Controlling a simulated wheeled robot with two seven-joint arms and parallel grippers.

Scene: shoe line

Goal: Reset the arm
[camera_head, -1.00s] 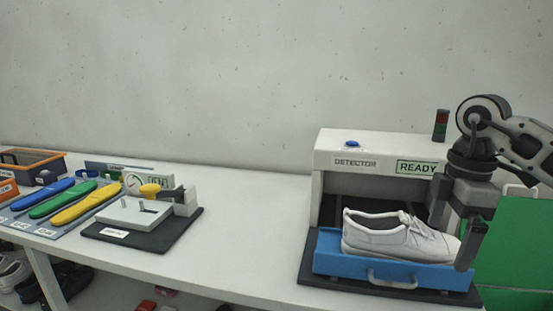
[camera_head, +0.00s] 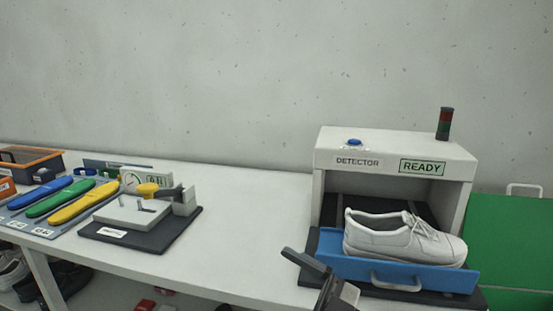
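My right gripper (camera_head: 318,281) shows at the bottom edge, in front of the detector and left of its drawer handle. It is partly cut off by the frame, and I cannot tell whether its fingers are apart. No object shows in it. A white shoe (camera_head: 400,238) lies in the blue drawer (camera_head: 440,279) of the detector (camera_head: 390,147), toe to the right. The gripper is apart from the shoe. The drawer is pulled out, and the detector's sign reads READY. My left gripper is not in view.
A dark fixture board (camera_head: 150,237) with a yellow knob stands on the white table (camera_head: 250,205) at left. Blue, green and yellow insoles (camera_head: 85,203) and an orange-rimmed bin (camera_head: 30,160) lie beyond. A green panel (camera_head: 510,240) is at right. The table's middle is clear.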

